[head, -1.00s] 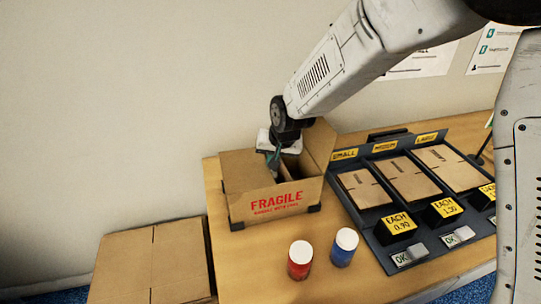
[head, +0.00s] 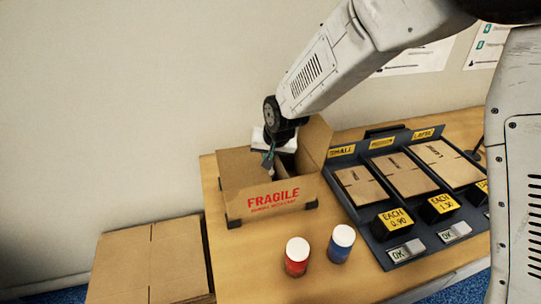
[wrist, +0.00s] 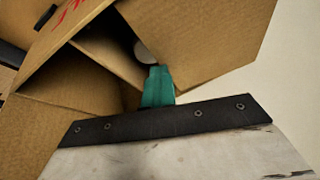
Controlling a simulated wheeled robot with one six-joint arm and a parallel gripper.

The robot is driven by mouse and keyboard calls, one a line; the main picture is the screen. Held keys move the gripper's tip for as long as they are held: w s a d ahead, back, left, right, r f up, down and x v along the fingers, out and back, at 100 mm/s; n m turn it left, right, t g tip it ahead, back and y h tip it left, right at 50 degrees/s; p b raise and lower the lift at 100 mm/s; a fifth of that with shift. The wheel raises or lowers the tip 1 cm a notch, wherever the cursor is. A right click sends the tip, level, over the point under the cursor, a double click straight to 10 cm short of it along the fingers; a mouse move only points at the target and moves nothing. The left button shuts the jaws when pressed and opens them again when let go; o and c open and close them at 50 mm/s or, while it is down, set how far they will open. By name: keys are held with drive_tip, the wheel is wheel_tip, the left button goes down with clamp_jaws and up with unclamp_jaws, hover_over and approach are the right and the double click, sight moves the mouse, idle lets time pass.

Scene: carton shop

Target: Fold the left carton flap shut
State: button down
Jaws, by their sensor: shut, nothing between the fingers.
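The brown carton (head: 272,203) stands on the table with red FRAGILE lettering on its front. Its top is at least partly open. A brown panel (head: 240,170) shows on its left side; I cannot tell whether this is the left flap or a wall. A flap (head: 317,140) stands up on the right. My gripper (head: 269,160) is shut and empty, pointing down at the carton's opening. In the wrist view its teal fingers (wrist: 157,75) are close to cardboard panels (wrist: 205,40); contact is unclear. A pale round thing (wrist: 145,52) shows inside the carton.
A red can (head: 297,258) and a blue can (head: 341,244), both white-topped, stand in front of the carton. A dark rack (head: 372,235) of flat cartons is on the right. A closed brown box (head: 150,260) stands lower left. Bare table lies around the cans.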

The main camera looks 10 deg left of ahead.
drive_tip(key=shift+s+a+r, duration=0.15)
drive_tip(key=shift+s+a, duration=0.1)
drive_tip(key=shift+s, duration=0.1)
drive_tip(key=s+d+r, duration=0.3)
drive_tip(key=d+r, duration=0.3)
drive_tip(key=d, duration=0.3)
drive_tip(key=s+d+r, duration=0.2)
drive_tip(key=d+r, duration=0.5)
drive_tip(key=d, duration=0.2)
drive_tip(key=s+d+r+g+h, duration=0.1)
drive_tip(key=s+d, duration=0.4)
drive_tip(key=s, duration=0.4)
drive_tip(key=s+d+r+m+g+h, duration=0.1)
drive_tip(key=s+d+r, duration=0.1)
drive_tip(key=s+d, duration=0.4)
drive_tip(key=s+d+r+h, duration=0.1)
drive_tip(key=s+d, duration=0.4)
drive_tip(key=s, duration=0.6)
drive_tip(key=shift+s+d+r+g, duration=0.35)
drive_tip(key=shift+r+g, duration=0.05)
drive_tip(key=shift+r, duration=0.15)
